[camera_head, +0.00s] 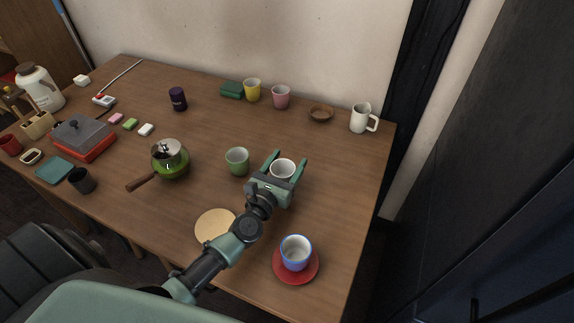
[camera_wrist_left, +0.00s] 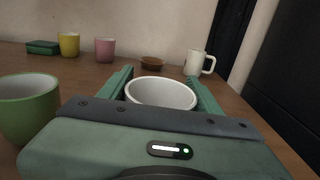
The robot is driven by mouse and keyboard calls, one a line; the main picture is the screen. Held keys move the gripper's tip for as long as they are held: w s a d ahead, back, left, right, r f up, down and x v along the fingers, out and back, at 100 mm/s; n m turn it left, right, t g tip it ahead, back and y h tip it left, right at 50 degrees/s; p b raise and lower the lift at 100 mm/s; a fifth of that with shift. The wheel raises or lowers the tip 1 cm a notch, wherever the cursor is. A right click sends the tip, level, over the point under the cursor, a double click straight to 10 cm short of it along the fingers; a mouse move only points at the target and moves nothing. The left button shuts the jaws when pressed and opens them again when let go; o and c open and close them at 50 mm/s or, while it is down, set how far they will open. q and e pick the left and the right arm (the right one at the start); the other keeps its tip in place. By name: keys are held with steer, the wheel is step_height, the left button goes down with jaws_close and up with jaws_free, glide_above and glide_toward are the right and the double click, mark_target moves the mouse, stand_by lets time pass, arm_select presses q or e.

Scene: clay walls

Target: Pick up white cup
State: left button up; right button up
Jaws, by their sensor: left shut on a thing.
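The white cup (camera_head: 283,168) is upright between the fingers of my left gripper (camera_head: 287,163) in the head view, right of the middle of the wooden table. My left gripper is shut on it, one green finger on each side. The cup's white rim also shows in the left wrist view (camera_wrist_left: 161,92), between the two fingers (camera_wrist_left: 161,85); its lower part is hidden behind the gripper body. I cannot tell whether the cup touches the table. My right gripper is not in view.
A green cup (camera_head: 237,161) stands close left of my gripper. A blue-rimmed cup (camera_head: 295,251) sits on a red saucer (camera_head: 281,276) near the front edge. A white mug (camera_head: 361,118), wooden bowl (camera_head: 321,113) and pink cup (camera_head: 281,97) stand behind. The table right of the gripper is clear.

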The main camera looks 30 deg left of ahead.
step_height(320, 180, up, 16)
steer(key=p, duration=1.5)
